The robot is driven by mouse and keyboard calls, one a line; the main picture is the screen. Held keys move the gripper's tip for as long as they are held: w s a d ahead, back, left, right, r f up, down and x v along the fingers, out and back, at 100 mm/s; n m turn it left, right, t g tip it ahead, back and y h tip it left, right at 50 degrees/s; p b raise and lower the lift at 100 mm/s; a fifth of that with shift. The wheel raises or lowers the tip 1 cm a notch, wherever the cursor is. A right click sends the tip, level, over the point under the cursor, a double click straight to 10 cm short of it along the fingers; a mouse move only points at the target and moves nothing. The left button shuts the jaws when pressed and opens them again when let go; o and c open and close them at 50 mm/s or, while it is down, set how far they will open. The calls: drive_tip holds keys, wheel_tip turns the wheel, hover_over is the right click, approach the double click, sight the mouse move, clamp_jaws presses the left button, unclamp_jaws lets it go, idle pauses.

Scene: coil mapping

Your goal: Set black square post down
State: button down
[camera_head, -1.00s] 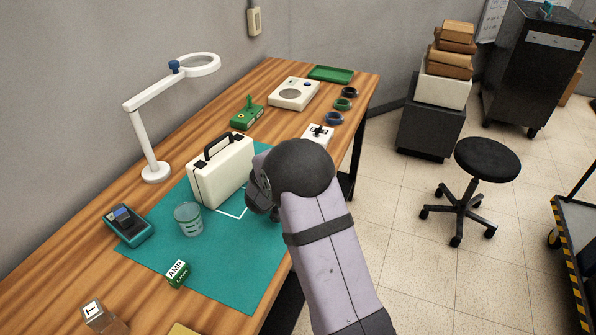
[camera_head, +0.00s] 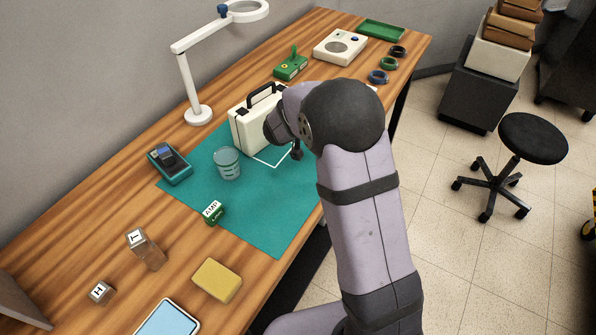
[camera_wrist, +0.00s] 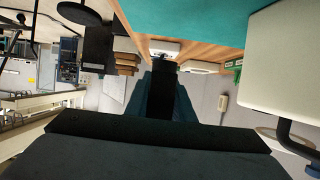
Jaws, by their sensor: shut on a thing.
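The black square post (camera_wrist: 163,88) shows in the wrist view as a dark upright bar between my fingers. My gripper (camera_wrist: 165,100) is shut on it. In the head view my wrist hides most of the gripper, and a small dark tip (camera_head: 297,152) hangs below it over the teal mat (camera_head: 265,215). I cannot tell whether that tip is the post or a finger, or whether it touches the mat. A white outline (camera_head: 272,160) is marked on the mat beside the tip, partly hidden by my arm.
A white case (camera_head: 256,122) with a black handle stands close left of my gripper. A clear beaker (camera_head: 228,165) and a green AMP block (camera_head: 213,212) are on the mat. A magnifier lamp (camera_head: 198,112) stands behind. The front of the mat is clear.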

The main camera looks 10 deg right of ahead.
drive_tip(key=s+a+m+g+h+p, duration=0.1)
drive_tip(key=s+a+m+g+p, duration=0.1)
drive_tip(key=s+a+p, duration=0.35)
drive_tip(key=r+m+g+h+p, duration=0.1)
drive_tip(key=m+g+h+p, duration=0.1)
drive_tip(key=p, duration=0.1)
hover_over(299, 193)
drive_tip(key=shift+f+p, duration=1.1)
drive_tip(key=shift+f, duration=3.95)
drive_tip(key=shift+f, duration=0.1)
drive_tip(key=shift+f, duration=0.1)
drive_tip(key=c, duration=1.5)
unclamp_jaws()
drive_tip(key=shift+c, duration=0.2)
